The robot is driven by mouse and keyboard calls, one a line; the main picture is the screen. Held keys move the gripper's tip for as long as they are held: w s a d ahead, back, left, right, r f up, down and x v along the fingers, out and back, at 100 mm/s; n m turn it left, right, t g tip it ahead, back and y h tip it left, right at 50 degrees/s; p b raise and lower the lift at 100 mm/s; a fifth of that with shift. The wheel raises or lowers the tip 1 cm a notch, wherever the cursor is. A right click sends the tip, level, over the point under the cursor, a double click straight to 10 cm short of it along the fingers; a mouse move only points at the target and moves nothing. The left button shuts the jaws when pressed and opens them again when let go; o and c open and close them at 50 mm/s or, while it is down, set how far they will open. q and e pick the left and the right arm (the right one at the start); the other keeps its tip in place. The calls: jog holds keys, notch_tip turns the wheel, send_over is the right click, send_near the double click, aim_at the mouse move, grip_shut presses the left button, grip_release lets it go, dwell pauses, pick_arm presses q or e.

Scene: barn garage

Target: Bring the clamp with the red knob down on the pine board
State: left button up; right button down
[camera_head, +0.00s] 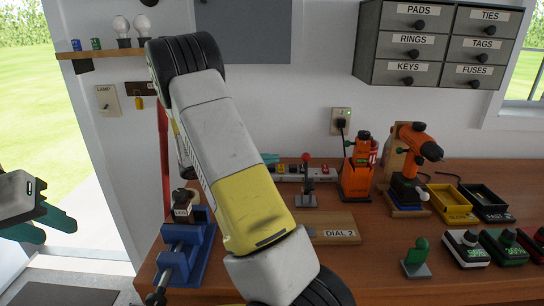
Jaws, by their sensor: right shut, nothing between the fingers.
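The clamp with the red knob (306,157) stands on the bench behind the board. Its handle is upright, with the knob at the top and a grey base below. A light wooden board (340,221), likely the pine board, lies just in front of it and bears a "DIAL 2" label. My arm hides the board's left part. My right gripper (270,158) is mostly hidden behind my arm; only a teal fingertip shows, left of the red knob and apart from it. My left gripper (48,228) is at the left edge, its teal fingers apart and empty, away from the bench.
A blue vise (183,245) stands at the bench's left end. A power strip (325,174) lies behind the clamp. An orange tool (357,180) and an orange drill (415,140) stand to the right. A green-handled piece (416,255) and several dial boxes (467,247) are at front right.

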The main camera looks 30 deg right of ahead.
jog(key=shift+d, duration=0.1)
jog(key=d+f, duration=0.1)
jog(key=d, duration=0.8)
jog(key=shift+s+d+f, duration=0.15)
jog(key=shift+d+f, duration=0.2)
jog(key=s+a+r+m+h, duration=0.3)
jog(key=s+m, duration=0.3)
jog(key=s, duration=0.2)
jog(key=shift+s+a+r, duration=0.15)
jog(key=shift+a+r, duration=0.2)
jog(key=shift+a, duration=0.45)
jog(key=shift+r, duration=0.1)
dwell(0.5)
